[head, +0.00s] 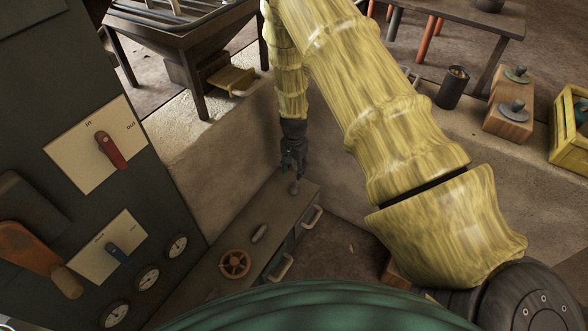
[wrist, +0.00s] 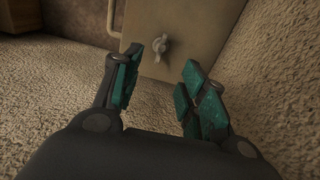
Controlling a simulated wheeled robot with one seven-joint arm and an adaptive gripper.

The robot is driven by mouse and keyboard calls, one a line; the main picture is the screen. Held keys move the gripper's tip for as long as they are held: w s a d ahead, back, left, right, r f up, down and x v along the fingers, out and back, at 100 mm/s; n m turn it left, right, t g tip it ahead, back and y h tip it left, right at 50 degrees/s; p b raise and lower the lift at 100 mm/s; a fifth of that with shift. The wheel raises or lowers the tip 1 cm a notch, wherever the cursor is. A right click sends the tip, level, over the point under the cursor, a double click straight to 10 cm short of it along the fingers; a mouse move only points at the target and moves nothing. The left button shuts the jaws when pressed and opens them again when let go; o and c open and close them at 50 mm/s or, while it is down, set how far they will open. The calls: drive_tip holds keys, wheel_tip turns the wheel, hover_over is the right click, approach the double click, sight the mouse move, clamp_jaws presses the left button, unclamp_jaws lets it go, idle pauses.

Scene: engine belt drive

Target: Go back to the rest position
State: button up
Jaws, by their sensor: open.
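My gripper (head: 291,163) hangs at the end of my yellow arm in the head view, close to the far end of a low cabinet top (head: 215,265). A small knob-like handle (head: 294,187) stands on that top just below the gripper. In the wrist view my gripper (wrist: 160,95) is open and empty, its two teal-padded fingers apart. A light knob (wrist: 158,48) on a tan panel (wrist: 185,20) shows beyond the fingers, apart from them. Whether it is the same knob as in the head view I cannot tell.
A dark panel at left carries a red lever (head: 110,152), a blue lever (head: 117,252) and several gauges. The cabinet top bears an orange handwheel (head: 234,264). Rough low walls (head: 225,150) stand close to the gripper. A yellow crate (head: 570,140) and wooden box (head: 508,115) are at right.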

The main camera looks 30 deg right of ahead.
idle(0.3)
drive_tip(key=s+a+f+n+h, duration=0.1)
drive_tip(key=s+a+f+n, duration=0.2)
drive_tip(key=s, duration=0.7)
drive_tip(key=s+f+n, duration=0.2)
drive_tip(key=s+f, duration=0.2)
drive_tip(key=s, duration=0.6)
drive_tip(key=s+a+r+n+y, duration=0.1)
drive_tip(key=s+a+n, duration=0.25)
drive_tip(key=s, duration=0.65)
drive_tip(key=s+a+r+n, duration=0.1)
drive_tip(key=s+a+n, duration=0.3)
drive_tip(key=s, duration=0.6)
wheel_tip(320, 180, up, 20)
drive_tip(key=m+p, duration=0.1)
drive_tip(key=p, duration=1.9)
drive_tip(key=shift+w+a+r, duration=0.15)
drive_tip(key=shift+w+a, duration=0.15)
drive_tip(key=shift+a, duration=0.15)
